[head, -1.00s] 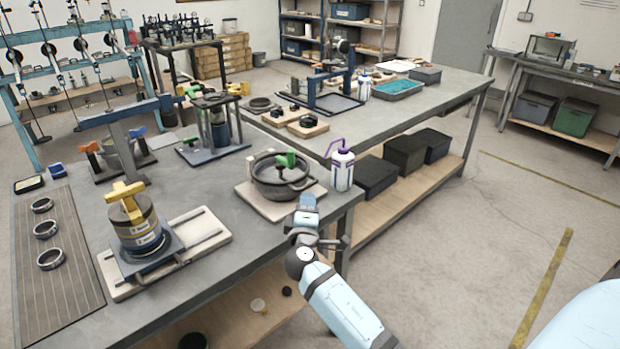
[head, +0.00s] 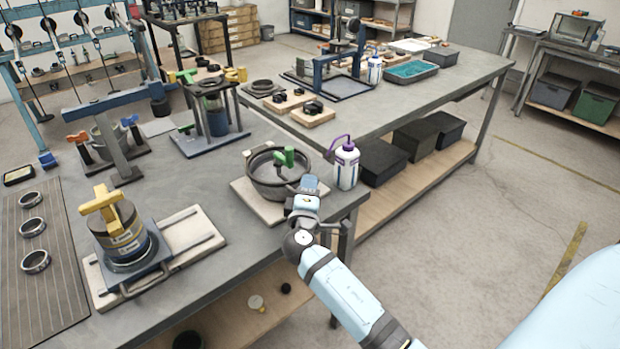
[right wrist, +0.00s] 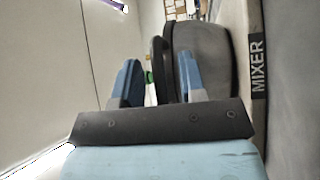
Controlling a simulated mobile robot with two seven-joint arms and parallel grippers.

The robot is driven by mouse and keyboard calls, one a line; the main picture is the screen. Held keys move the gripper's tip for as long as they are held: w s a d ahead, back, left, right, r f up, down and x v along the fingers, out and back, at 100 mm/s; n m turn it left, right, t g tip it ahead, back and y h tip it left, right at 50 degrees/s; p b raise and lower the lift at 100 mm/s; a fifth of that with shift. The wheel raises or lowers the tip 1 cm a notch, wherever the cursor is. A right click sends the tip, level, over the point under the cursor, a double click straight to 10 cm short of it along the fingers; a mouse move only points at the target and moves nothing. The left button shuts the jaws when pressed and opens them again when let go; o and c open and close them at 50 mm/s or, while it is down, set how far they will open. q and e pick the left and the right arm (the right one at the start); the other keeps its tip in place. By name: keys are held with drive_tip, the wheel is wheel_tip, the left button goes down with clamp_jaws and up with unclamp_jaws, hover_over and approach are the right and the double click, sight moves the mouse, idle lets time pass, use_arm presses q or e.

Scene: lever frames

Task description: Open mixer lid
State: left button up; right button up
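The mixer is a dark round pot (head: 268,188) on a pale board (head: 250,205) at the front right of the near table. A green T-shaped handle (head: 285,157) stands up from its top; I cannot tell whether a lid closes it. My right gripper (head: 309,184) is at the pot's right side, near its rim. In the right wrist view, the two blue fingers (right wrist: 158,88) are apart. The pot's dark side (right wrist: 205,60) shows behind the right finger, and a dark edge and a bit of green show between them. Contact is unclear. My left gripper is out of view.
A white bottle with a purple spout (head: 346,165) stands just right of the pot. A yellow-handled canister (head: 122,232) on another board stands to the left. Framed devices (head: 212,115) stand behind the pot.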

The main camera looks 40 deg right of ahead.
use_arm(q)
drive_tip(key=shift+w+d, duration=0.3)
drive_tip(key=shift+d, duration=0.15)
use_arm(e)
drive_tip(key=shift+w+d, duration=0.25)
drive_tip(key=shift+w, duration=0.05)
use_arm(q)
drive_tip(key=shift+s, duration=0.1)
